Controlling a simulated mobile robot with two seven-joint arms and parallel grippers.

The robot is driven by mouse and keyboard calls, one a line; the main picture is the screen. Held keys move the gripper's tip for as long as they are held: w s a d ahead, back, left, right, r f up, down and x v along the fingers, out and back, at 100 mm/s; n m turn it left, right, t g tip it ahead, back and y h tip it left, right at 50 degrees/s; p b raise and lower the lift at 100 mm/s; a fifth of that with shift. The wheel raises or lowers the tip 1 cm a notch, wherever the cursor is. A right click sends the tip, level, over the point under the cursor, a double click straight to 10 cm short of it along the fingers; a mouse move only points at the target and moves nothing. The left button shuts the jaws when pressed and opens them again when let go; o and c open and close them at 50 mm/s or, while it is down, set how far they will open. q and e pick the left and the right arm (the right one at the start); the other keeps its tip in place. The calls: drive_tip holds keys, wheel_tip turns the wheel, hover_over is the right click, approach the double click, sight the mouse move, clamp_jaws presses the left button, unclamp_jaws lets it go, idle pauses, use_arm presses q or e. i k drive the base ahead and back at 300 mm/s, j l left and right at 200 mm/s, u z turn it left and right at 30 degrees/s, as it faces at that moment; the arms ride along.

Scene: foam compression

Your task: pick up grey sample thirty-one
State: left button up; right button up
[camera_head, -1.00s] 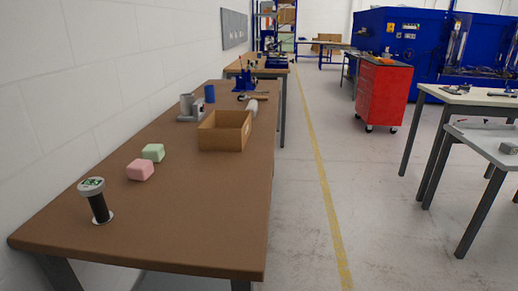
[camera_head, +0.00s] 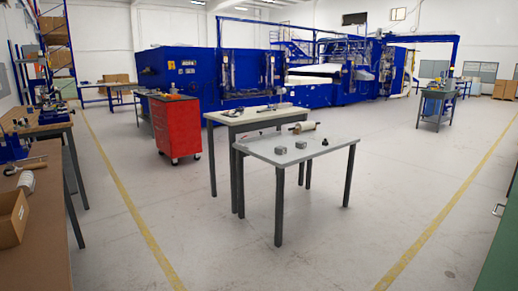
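Two small grey blocks lie on a light grey table (camera_head: 268,144) in the middle of the head view. One grey block (camera_head: 281,150) is nearer the table's front, and the other grey block (camera_head: 301,145) is just to its right and a little farther back. No number is readable on either, so I cannot tell which is sample thirty-one. A small dark object (camera_head: 324,142) lies to their right. Neither of my grippers is in view.
A roller-like cylinder (camera_head: 303,127) lies at the table's back. A cream-topped table (camera_head: 245,117) adjoins behind. A red tool cabinet (camera_head: 177,128) stands to the left. A brown bench (camera_head: 42,240) with a cardboard box (camera_head: 12,219) is at the left edge.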

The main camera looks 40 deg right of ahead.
sight(300, 145)
drive_tip(key=z, duration=1.7)
drive_tip(key=i, duration=1.05)
drive_tip(key=i+j, duration=0.1)
drive_tip(key=i, duration=1.05)
drive_tip(key=i+z, duration=0.8)
drive_tip(key=i, duration=1.35)
drive_tip(key=i+l+u, duration=0.15)
drive_tip(key=i+u, duration=0.15)
drive_tip(key=i, duration=0.15)
drive_tip(key=i+l+u, duration=0.35)
drive_tip(key=i+j, duration=0.05)
drive_tip(key=j, duration=0.05)
